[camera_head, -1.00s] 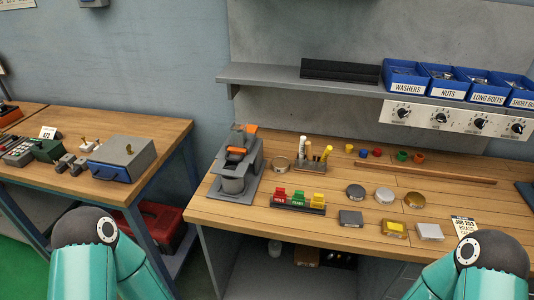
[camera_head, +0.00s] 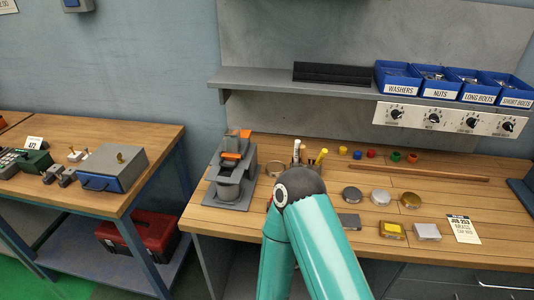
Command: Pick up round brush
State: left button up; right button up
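A small holder with upright tools stands on the wooden workbench, just behind the teal arm. A white-topped tool (camera_head: 297,150) and a yellow-handled tool (camera_head: 321,156) stick up there. I cannot tell which of them, if any, is the round brush. The holder's lower part is hidden behind the arm. A bent teal arm with a dark joint, which looks like my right arm, rises from the bottom centre in front of the bench. Neither of my grippers shows in the head view.
On the workbench (camera_head: 480,197) are a grey-and-orange machine (camera_head: 234,175), several round discs, a yellow-topped block (camera_head: 391,230) and a wooden rod (camera_head: 420,172). A shelf (camera_head: 270,83) with blue bins (camera_head: 398,78) hangs above. A side table (camera_head: 165,138) bears a grey-blue box (camera_head: 112,167).

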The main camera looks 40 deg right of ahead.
aim_at(303, 149)
jog(key=z, duration=3.3)
jog(key=k, duration=0.2)
jog(key=u, duration=1.2)
jog(key=i, duration=0.55)
jog(key=u, duration=0.15)
jog(key=k, duration=0.55)
jog(key=z, duration=0.2)
jog(key=i, duration=0.45)
